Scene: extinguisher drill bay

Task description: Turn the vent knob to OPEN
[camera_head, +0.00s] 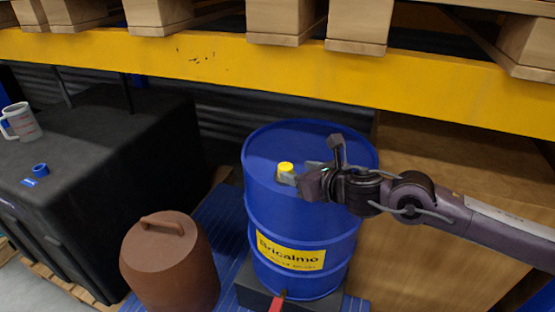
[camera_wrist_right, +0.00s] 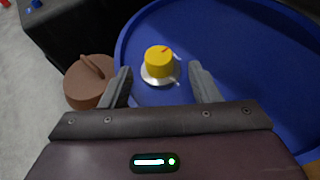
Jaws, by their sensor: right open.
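The yellow vent knob (camera_head: 285,168) sits on the top of the blue drum (camera_head: 300,228). In the right wrist view the knob (camera_wrist_right: 158,61) shows a red mark on its top and rests on a pale round plate (camera_wrist_right: 160,76). My right gripper (camera_head: 300,172) is over the drum top, close to the knob. In the right wrist view its two fingers (camera_wrist_right: 160,85) are open and apart, with the knob between and just beyond their tips. I cannot read any label by the knob. My left gripper is not in view.
A brown lidded container (camera_head: 170,265) stands left of the drum. A yellow shelf beam (camera_head: 200,57) crosses behind and above the drum.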

